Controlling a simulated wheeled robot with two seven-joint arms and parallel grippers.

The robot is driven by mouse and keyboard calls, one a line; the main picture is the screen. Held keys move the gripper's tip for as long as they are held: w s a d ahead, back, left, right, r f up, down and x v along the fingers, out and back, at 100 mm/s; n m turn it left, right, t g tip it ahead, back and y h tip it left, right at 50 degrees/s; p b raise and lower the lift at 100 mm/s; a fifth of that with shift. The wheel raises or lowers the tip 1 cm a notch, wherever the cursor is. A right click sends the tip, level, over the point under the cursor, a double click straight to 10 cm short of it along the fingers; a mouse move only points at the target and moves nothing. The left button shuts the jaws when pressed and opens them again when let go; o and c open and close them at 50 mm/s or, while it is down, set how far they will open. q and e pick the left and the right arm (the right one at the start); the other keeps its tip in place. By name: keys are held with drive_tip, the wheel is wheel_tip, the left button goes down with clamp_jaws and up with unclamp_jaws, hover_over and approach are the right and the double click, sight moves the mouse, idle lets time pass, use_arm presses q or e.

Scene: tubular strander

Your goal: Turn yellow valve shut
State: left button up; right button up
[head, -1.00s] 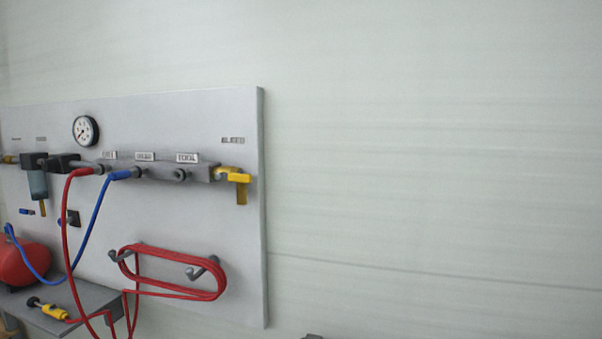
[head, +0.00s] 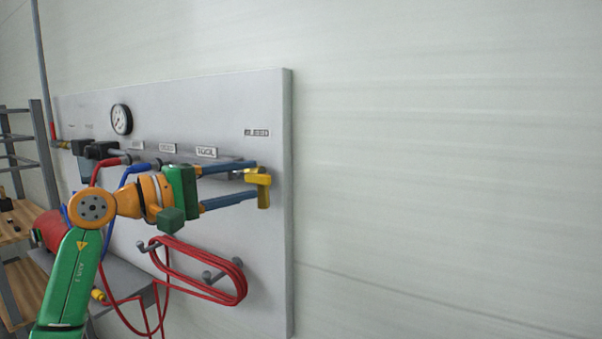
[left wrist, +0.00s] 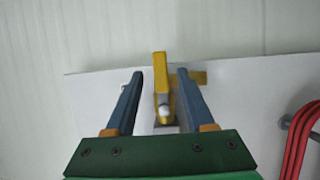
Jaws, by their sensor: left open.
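The yellow valve (head: 264,190) sits at the right end of the grey manifold on the wall panel, and its handle hangs downward. My left gripper (head: 256,180) is open, with its two blue fingers reaching toward the valve from the left. In the left wrist view the yellow valve (left wrist: 162,85) shows between the two open fingers of the left gripper (left wrist: 160,80), with a gap on each side. I cannot tell how deep the handle lies between the fingertips. My right gripper is not in view.
A coiled red hose (head: 205,275) hangs on hooks below the gripper. A pressure gauge (head: 121,119) is at the upper left of the panel (head: 225,110). A shelf rack (head: 18,165) stands at the left. The wall right of the panel is clear.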

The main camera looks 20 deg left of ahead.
sight(261, 179)
use_arm(q)
drive_tip(key=p+x, duration=0.3)
drive_tip(key=x, duration=0.3)
drive_tip(key=shift+w+d+r, duration=0.1)
drive_tip(key=shift+w+d, duration=0.1)
drive_tip(key=shift+f, duration=0.2)
clamp_jaws()
idle(0.9)
